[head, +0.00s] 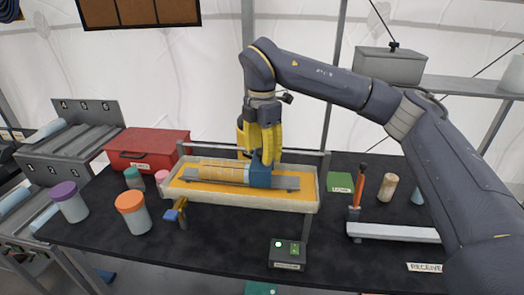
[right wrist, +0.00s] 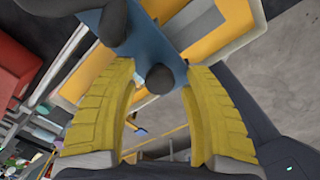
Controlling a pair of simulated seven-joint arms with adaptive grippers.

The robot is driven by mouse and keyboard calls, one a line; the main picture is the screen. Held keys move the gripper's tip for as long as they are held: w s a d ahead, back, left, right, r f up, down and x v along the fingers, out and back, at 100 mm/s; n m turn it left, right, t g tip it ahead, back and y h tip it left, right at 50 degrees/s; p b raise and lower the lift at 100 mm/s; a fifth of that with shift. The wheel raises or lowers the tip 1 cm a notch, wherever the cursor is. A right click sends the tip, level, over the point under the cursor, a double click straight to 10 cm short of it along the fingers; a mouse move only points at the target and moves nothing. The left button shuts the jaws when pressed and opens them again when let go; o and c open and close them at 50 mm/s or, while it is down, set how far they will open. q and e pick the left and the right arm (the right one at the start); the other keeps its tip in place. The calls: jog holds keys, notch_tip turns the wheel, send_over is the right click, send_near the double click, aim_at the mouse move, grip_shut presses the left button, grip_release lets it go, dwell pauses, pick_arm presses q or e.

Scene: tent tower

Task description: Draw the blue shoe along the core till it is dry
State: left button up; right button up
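The blue shoe (head: 261,176) sits at the right end of the pale tan core (head: 222,171), over the long tray (head: 290,203) with its orange-yellow inside. My right gripper (head: 262,158) points down right above the shoe. In the right wrist view, its yellow fingers (right wrist: 160,72) are apart, with a dark round knob (right wrist: 160,79) between the tips and gaps on both sides. The blue shoe (right wrist: 150,42) shows just beyond them, partly covered by dark rounded parts. My left gripper is in neither view.
Left of the tray are a red box (head: 148,148), an orange-lidded jar (head: 133,213) and a purple-lidded jar (head: 69,202). A small switch box (head: 287,254) stands in front. A green block (head: 340,182) and an orange-and-black upright tool (head: 357,190) are at right.

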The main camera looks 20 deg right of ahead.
grip_shut()
jog(key=shift+w+a, duration=0.4)
jog(key=shift+a, duration=0.5)
jog(key=shift+w+a, duration=0.45)
jog(key=shift+a, duration=0.5)
jog(key=shift+w+a, duration=0.4)
jog(key=shift+a, duration=0.5)
jog(key=shift+o, duration=0.7)
grip_release()
notch_tip(320, 180, up, 12)
